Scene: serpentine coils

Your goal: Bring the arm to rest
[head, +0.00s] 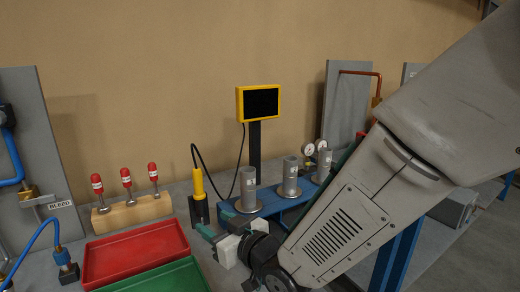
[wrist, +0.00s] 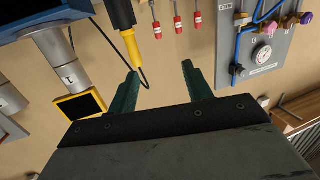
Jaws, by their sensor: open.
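My gripper (head: 213,236) is at the lower middle of the head view, with my grey arm reaching in from the right. Its green fingers point left, above the bench and near the black holder of the yellow-handled probe. In the wrist view my gripper (wrist: 158,85) shows two green fingers apart with nothing between them. The yellow-handled probe (head: 198,184) stands upright in its holder; in the wrist view the probe (wrist: 130,45) appears close to the left finger. My arm hides part of the bench on the right.
A red tray (head: 135,252) and a green tray (head: 160,278) lie at front left. Behind them a wooden block (head: 132,214) holds three red-capped tools. Grey cylinders (head: 248,190) stand on a blue stand. A yellow-framed screen (head: 259,103) rises behind. A panel with blue hose (head: 30,150) stands left.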

